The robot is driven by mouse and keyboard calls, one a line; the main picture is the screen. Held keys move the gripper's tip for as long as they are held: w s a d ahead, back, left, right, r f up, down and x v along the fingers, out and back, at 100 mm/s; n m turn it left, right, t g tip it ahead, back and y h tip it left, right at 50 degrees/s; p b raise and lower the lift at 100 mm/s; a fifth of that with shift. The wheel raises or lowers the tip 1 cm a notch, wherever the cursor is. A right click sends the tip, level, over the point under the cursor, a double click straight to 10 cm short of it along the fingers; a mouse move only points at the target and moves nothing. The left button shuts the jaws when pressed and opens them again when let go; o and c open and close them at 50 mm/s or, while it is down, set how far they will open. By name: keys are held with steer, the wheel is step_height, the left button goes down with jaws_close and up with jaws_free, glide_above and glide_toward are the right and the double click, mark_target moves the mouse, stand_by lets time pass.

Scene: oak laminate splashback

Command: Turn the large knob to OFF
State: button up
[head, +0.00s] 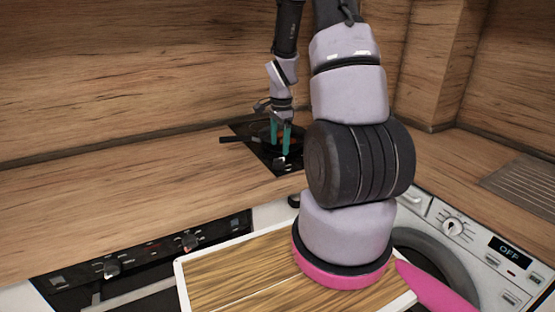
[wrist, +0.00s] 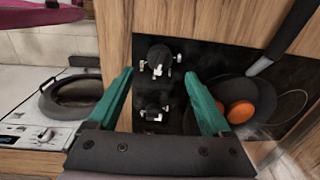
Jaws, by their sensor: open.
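My gripper (head: 280,148) is open, with its teal fingers pointing down over the black hob (head: 252,136) at the back of the counter. In the wrist view my gripper (wrist: 159,76) has two dark knobs with light pegs around them between its fingers. The upper knob (wrist: 158,58) looks larger than the lower knob (wrist: 152,108). Both sit on the hob's black panel, and the fingers do not appear to grip either. In the head view a knob (head: 281,162) shows just below the fingertips. I cannot read any knob markings.
A dark pan (wrist: 202,117) with orange pieces (wrist: 240,112) stands on the hob beside the right finger. An oven panel (head: 150,256) is at front left. A washing machine (head: 484,262) with a dial and an OFF display is at right. A wooden board (head: 225,272) is in front.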

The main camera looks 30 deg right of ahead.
mark_target(279, 159)
steer(key=f, duration=0.6)
steer(key=shift+w+f, duration=0.2)
steer(key=shift+f, duration=0.05)
jaws_close()
